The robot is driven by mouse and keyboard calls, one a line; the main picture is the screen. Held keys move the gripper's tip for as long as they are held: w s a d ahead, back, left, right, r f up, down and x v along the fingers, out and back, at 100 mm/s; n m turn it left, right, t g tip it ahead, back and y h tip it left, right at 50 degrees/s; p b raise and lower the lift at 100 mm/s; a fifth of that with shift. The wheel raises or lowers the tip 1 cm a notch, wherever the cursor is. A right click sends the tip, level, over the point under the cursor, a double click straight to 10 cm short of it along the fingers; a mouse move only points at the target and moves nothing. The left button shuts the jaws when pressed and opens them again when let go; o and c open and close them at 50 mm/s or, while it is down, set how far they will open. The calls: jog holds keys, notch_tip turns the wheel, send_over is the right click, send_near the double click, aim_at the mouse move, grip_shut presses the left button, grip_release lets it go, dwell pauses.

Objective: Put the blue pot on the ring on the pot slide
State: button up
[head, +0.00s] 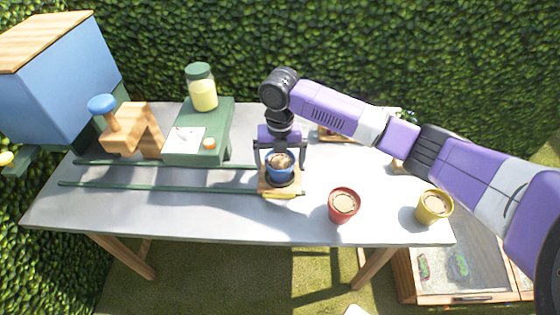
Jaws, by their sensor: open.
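The blue pot (279,168), with brown soil in it, stands upright at the pot slide (266,188), a wooden block on the table. The dark ring (284,183) shows around or under the pot's base; I cannot tell how fully the pot sits in it. My gripper (278,158) points down from above with its fingers on either side of the blue pot. The fingers are open, and the arm comes in from the right.
Two green rails (150,188) run left from the slide. A red pot (343,205) and a yellow pot (433,207) stand to the right. A green box (215,125) with a jar (202,90) and a wooden stand (135,130) are at left. The table's front edge lies close.

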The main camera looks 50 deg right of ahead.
notch_tip(320, 180, up, 12)
jog(key=b, duration=0.2)
dwell(0.8)
